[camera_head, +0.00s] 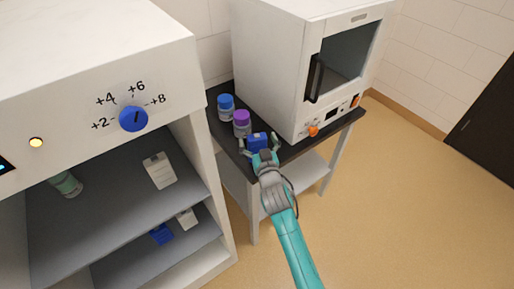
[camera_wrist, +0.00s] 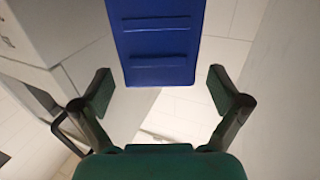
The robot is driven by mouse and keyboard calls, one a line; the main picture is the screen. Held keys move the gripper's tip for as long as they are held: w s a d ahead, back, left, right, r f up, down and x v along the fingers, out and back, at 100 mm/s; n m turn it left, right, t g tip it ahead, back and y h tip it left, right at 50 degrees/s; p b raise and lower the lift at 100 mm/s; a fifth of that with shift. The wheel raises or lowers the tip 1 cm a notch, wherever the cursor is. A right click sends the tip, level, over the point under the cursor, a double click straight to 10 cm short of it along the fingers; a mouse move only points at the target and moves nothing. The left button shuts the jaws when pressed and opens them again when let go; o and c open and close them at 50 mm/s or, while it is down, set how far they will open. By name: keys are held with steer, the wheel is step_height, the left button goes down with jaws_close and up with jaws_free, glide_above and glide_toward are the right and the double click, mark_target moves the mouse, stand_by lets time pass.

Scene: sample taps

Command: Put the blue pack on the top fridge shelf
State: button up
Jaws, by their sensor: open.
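A blue pack (camera_head: 257,141) is on the dark table in the head view, at the tip of my gripper (camera_head: 260,147). In the wrist view the blue pack (camera_wrist: 155,40) shows a ribbed face at the top, ahead of and between my open fingers (camera_wrist: 160,88), with a gap on each side. The fridge's top shelf (camera_head: 105,220) holds a white carton (camera_head: 159,170) and a greenish bottle (camera_head: 67,184). Another blue item (camera_head: 161,234) is on the lower shelf.
Blue-capped (camera_head: 226,107) and purple-capped (camera_head: 242,124) jars stand behind the pack on the table (camera_head: 286,153). A white oven (camera_head: 290,60) stands right behind. The fridge's side wall (camera_head: 213,190) separates its shelves from the table. A white carton (camera_head: 187,218) is on the lower shelf.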

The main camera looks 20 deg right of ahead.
steer(key=shift+w, duration=0.6)
steer(key=c, duration=1.8)
steer(key=shift+c, duration=0.3)
steer(key=shift+r, duration=0.1)
